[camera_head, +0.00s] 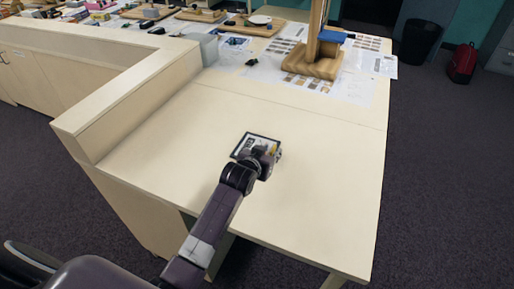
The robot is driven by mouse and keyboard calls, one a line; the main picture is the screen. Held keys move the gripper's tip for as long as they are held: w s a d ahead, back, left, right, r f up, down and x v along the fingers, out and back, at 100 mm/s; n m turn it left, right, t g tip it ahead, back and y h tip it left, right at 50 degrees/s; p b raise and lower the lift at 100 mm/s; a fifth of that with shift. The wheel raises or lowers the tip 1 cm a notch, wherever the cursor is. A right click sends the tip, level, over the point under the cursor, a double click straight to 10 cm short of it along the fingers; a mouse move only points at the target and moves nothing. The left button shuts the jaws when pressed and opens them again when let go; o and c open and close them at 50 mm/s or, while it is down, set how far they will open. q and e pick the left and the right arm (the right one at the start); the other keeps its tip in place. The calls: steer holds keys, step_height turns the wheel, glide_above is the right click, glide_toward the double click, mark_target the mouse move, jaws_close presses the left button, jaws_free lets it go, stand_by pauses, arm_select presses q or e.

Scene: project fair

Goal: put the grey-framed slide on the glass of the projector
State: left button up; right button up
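A small flat slide (249,142) with a dark grey-looking frame and a pale picture area is at the near part of the pale table. My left gripper (268,154) is over its near right part and hides some of it. I cannot tell whether the fingers grip the slide, or whether it lies flat on the table or is slightly raised. No projector with a glass plate can be made out in this view. My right gripper is not in view.
The pale table (320,165) is clear around the slide. A wooden stand (313,62) with a post is at the back, on printed sheets. A raised ledge (128,90) borders the left side. A black bin (419,42) and red bag (462,62) stand beyond, on the floor.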

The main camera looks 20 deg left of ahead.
arm_select(q)
steer(key=shift+x, duration=0.8)
steer(key=shift+c, duration=0.6)
jaws_close()
